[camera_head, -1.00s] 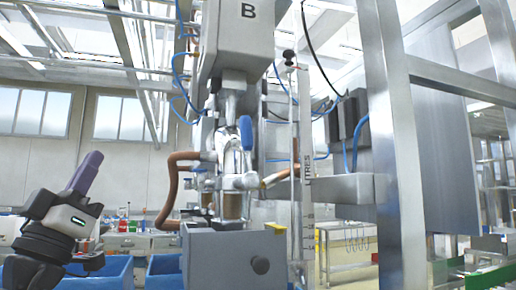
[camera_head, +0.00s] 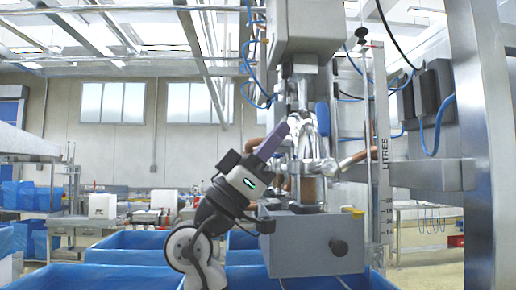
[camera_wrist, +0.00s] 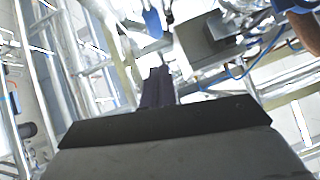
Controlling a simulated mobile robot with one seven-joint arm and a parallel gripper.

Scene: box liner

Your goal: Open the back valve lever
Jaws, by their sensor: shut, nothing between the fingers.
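A blue lever handle (camera_head: 322,118) stands upright on the metal valve assembly (camera_head: 304,140) below the grey machine head. I cannot tell for certain whether it is the back valve lever. A blue handle (camera_wrist: 153,22) also shows at the top of the wrist view, beyond the fingertips. My gripper (camera_head: 273,139) has purple fingers, shut and empty, pointing up and right. In the head view they appear just left of the valve assembly; contact cannot be told. In the wrist view the shut fingers (camera_wrist: 157,87) point toward the valve parts, apart from the blue handle.
A grey box with a black knob (camera_head: 316,243) sits under the valves. A steel post (camera_head: 486,140) stands at the right, and a litre scale (camera_head: 384,180) beside the machine. Blue-lined bins (camera_head: 130,244) spread below my arm. Brown hoses (camera_head: 357,158) and blue tubes surround the valves.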

